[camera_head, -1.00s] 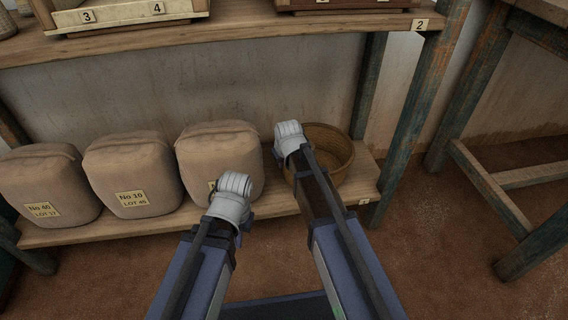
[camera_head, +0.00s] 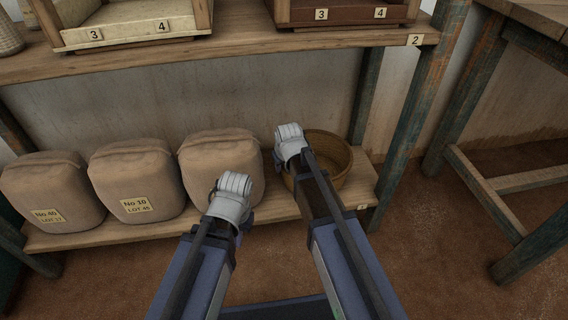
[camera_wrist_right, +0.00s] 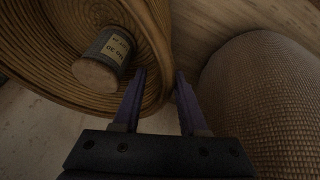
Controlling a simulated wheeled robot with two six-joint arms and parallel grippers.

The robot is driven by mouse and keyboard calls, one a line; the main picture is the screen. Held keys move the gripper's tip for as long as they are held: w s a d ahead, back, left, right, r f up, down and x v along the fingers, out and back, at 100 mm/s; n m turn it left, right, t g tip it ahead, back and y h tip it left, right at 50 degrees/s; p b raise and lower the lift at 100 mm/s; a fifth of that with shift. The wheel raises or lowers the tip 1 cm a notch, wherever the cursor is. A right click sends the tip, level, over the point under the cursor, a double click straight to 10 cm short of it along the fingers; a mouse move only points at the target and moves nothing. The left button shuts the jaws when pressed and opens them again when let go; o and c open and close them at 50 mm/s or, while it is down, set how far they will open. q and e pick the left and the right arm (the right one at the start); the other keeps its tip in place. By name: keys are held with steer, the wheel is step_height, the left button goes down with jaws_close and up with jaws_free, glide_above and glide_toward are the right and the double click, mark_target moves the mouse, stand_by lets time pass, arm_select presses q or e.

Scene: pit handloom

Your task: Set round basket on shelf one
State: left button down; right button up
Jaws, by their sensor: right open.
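The round basket (camera_head: 335,163), woven and brown, sits at the right end of the lower shelf board (camera_head: 367,190), partly hidden by my right arm. The right wrist view shows its ribbed inside (camera_wrist_right: 45,35) and a labelled spool (camera_wrist_right: 104,60) lying in it. My right gripper (camera_wrist_right: 160,85) is open at the basket's rim, with one finger on each side of the wall. I cannot tell whether the fingers touch it. In the head view my right wrist (camera_head: 290,140) is over the basket's left side. My left gripper (camera_head: 232,195) is in front of the third sack; its fingers are hidden.
Several cloth sacks (camera_head: 135,185) stand left of the basket; the nearest sack (camera_wrist_right: 265,100) is close beside my right gripper. The upper shelf (camera_head: 240,52) bears trays and a tag reading 2 (camera_head: 415,40). A wooden post (camera_head: 410,130) stands right of the basket.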

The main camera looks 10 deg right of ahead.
steer(key=p+v, duration=0.7)
steer(key=v, duration=0.2)
steer(key=s+a+f+g, duration=0.1)
steer(key=s+a+g, duration=0.1)
steer(key=s, duration=0.8)
steer(key=s+a+f+g+h, duration=0.1)
steer(key=s+a+g, duration=0.1)
steer(key=s, duration=0.8)
steer(key=shift+s+a+g, duration=0.2)
steer(key=shift+s+g, duration=0.1)
steer(key=shift+g, duration=0.2)
